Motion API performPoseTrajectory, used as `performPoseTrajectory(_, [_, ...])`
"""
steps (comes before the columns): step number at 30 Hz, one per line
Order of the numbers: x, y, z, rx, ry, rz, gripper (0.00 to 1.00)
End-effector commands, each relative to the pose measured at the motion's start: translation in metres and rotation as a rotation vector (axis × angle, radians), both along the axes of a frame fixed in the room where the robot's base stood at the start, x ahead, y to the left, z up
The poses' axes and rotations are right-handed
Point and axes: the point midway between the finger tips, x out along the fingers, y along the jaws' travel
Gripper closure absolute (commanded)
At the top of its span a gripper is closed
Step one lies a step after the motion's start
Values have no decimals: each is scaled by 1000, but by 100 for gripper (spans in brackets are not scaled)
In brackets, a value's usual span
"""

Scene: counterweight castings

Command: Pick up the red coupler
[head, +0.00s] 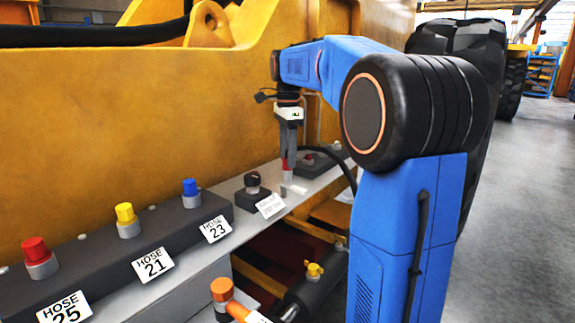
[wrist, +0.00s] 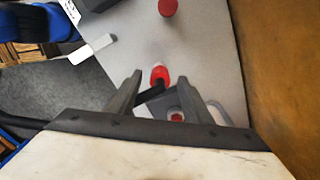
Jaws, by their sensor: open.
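A small red piece with a pale end (wrist: 160,76), likely the red coupler, shows between and just past my fingertips in the wrist view. A black part runs from it towards the left finger. In the head view, a red piece (head: 285,164) is at the lower end of my gripper (head: 288,150), above the grey ledge. My gripper, also in the wrist view (wrist: 161,84), is open, its fingers apart on either side. I cannot tell whether they touch the red piece. Another red round top (wrist: 168,7) stands farther up in the wrist view.
A grey ledge (head: 232,188) runs along the yellow casting (head: 130,140). On it are a dark block with red (head: 38,250), yellow (head: 125,212) and blue (head: 190,187) caps, hose labels, and a black knob (head: 252,181). An orange fitting (head: 222,289) sits below.

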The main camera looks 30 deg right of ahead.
Motion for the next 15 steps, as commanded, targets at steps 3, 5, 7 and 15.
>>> performPoseTrajectory(3, [0,0,-13,0,1,0,54])
performPoseTrajectory(5, [0,0,-17,0,1,0,54])
performPoseTrajectory(7, [0,0,-19,0,1,0,54])
performPoseTrajectory(15, [0,0,-19,0,0,0,71])
